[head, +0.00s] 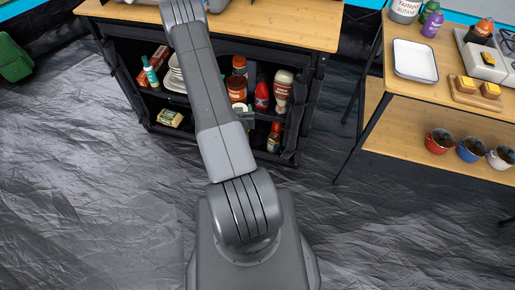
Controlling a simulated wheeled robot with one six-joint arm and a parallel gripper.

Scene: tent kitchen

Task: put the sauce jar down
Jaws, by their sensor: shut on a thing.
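My arm reaches up the middle of the picture and runs out at the top edge. My gripper is not in view, so I cannot see its jaws or anything between them. I cannot pick out the task's sauce jar for certain. A red-brown jar (237,88) with a pale label stands on the upper shelf of the dark cabinet (297,120), just right of my arm. My arm hides part of the shelves.
The cabinet's wooden top (285,27) shows bare to the right of my arm. Red bottles (262,96), plates (175,76) and boxes fill its shelves. A wooden table (413,92) at right holds a white tray (415,60); its lower shelf bears bowls (439,141). The floor between is clear.

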